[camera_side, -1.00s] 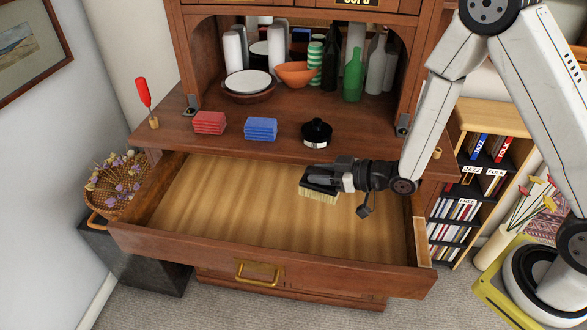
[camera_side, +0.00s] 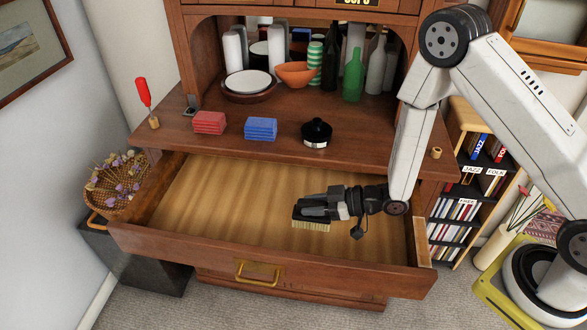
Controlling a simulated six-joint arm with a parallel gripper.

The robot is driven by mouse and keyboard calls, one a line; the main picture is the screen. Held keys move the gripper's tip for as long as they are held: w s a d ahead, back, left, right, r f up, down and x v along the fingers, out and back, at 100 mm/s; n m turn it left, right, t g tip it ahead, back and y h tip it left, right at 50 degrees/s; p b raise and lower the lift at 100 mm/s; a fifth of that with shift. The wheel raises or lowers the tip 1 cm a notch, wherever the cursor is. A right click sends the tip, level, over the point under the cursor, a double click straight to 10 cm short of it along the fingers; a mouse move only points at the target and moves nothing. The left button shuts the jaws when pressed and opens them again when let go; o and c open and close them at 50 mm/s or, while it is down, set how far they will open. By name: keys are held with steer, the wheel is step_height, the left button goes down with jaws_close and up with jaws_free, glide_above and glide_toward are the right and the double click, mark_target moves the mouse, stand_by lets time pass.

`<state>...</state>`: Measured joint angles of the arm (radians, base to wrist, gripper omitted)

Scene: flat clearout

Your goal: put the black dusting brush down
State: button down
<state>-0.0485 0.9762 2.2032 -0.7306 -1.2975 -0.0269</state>
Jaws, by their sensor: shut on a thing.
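The black dusting brush (camera_side: 311,224) has a dark back and pale bristles that point down. My gripper (camera_side: 314,208) is shut on its back and comes in from the right. The brush is over the open, empty wooden drawer (camera_side: 215,205), towards its front right part. I cannot tell whether the bristles touch the drawer floor. The jaws hide part of the brush's top.
The drawer's front wall (camera_side: 180,250) and right wall stand close to my arm. On the shelf above are a red stack (camera_side: 209,122), a blue stack (camera_side: 261,129) and a black lidded pot (camera_side: 317,133). The drawer's left half is clear.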

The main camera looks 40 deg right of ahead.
mark_target(312, 224)
steer(key=shift+f, duration=0.8)
steer(key=shift+f, duration=0.1)
steer(key=shift+f, duration=1.65)
steer(key=shift+s+f, duration=0.1)
steer(key=shift+f, duration=0.55)
steer(key=shift+c, duration=1.8)
jaws_free()
steer(key=shift+r, duration=0.1)
steer(key=shift+a+r, duration=0.1)
steer(key=shift+r, duration=0.25)
steer(key=shift+s+d+r, duration=0.15)
steer(key=shift+d+r, duration=0.05)
steer(key=shift+d, duration=0.1)
steer(key=v, duration=1.1)
steer(key=shift+r, duration=0.25)
